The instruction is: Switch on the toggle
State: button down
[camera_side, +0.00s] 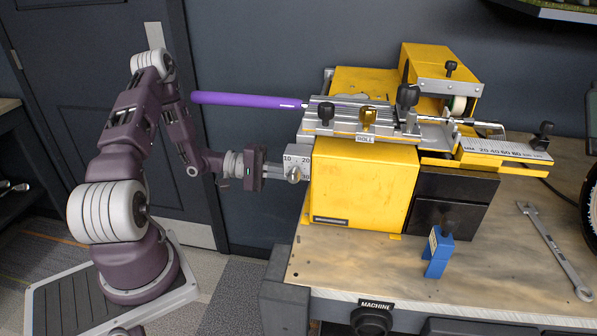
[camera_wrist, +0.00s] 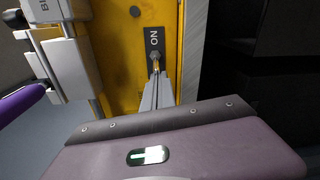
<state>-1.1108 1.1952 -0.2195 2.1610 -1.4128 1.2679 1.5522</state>
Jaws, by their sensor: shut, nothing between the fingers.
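The toggle (camera_wrist: 156,63) is a small brass-coloured lever on the yellow machine's side, in the wrist view. It sits at the lower end of a dark plate (camera_wrist: 153,40) marked ON. My gripper (camera_wrist: 157,80) is shut and empty, its fingertips right at the lever; I cannot tell whether they touch it. The lever's tilt is hard to make out. The toggle does not show there.
A club with a purple grip (camera_side: 245,99) sticks out left above my gripper; it also shows in the wrist view (camera_wrist: 20,103). A blue block (camera_side: 438,252) and a wrench (camera_side: 553,248) are on the bench (camera_side: 370,268). The bench's front left is clear.

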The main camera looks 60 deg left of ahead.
jog(key=shift+s+d+n+t+y, duration=0.2)
jog(key=shift+s+d+y, duration=0.1)
jog(key=shift+s, duration=0.2)
jog(key=shift+s+d+n+t+y, duration=0.1)
jog(key=shift+s+d+t+y, duration=0.15)
jog(key=shift+s, duration=0.25)
jog(key=s, duration=1)
jog(key=shift+d+r, duration=0.15)
jog(key=shift+r, duration=0.2)
